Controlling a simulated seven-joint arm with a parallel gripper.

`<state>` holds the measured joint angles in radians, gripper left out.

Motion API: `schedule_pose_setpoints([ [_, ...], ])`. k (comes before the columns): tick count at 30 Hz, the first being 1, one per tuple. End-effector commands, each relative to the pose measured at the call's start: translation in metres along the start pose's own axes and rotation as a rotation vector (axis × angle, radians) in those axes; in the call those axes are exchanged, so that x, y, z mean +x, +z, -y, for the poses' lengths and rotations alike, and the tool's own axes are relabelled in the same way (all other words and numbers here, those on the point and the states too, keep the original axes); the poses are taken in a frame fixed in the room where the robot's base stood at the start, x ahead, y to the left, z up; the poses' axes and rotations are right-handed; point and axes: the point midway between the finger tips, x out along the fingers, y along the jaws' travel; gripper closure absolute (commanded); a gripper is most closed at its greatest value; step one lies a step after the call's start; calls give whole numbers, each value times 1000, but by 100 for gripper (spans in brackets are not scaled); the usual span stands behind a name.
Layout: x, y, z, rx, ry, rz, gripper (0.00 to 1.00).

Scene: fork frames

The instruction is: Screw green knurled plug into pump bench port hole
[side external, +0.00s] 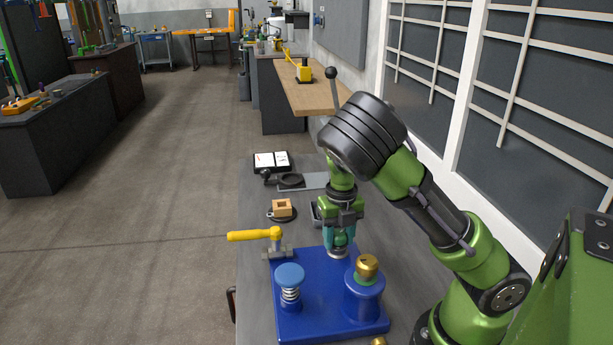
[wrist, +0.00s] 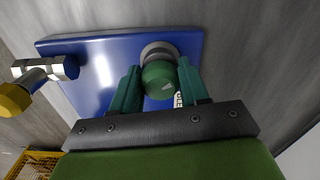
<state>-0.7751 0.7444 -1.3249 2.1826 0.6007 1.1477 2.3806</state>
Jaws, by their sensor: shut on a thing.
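The green plug (wrist: 158,80) is between the two teal fingers of my gripper (wrist: 160,92) in the wrist view. My gripper is shut on it. Just past the plug a grey metal ring (wrist: 160,50) of the port shows on the blue pump bench (wrist: 110,65). The plug overlaps the ring in this view, and I cannot tell how deep it sits. In the side view my gripper (side external: 339,243) points straight down over the back of the blue bench (side external: 322,315), at the metal port ring (side external: 338,254). The fingers mostly hide the plug there.
On the bench, a yellow-handled valve (side external: 256,236) is left of my gripper. A blue spring-loaded button (side external: 290,280) and a blue post with a brass cap (side external: 367,267) stand in front. A wooden block (side external: 282,208) and a black-framed box (side external: 271,161) lie behind.

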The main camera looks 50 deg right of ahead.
Motion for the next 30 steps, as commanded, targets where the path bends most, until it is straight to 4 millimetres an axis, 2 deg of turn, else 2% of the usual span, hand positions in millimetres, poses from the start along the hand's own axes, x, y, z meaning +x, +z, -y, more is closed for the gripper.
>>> schedule_pose_setpoints([
  [6, 0, 0, 0, 147, -1, 1, 82],
  [11, 0, 0, 0, 155, 3, 0, 82],
  [12, 0, 0, 0, 154, 3, 0, 52],
  [17, 0, 0, 0, 151, 2, 0, 28],
  [18, 0, 0, 0, 151, 2, 0, 26],
  [26, -1, 0, 0, 148, 1, 0, 26],
  [30, -12, 1, -1, 145, 3, 2, 26],
])
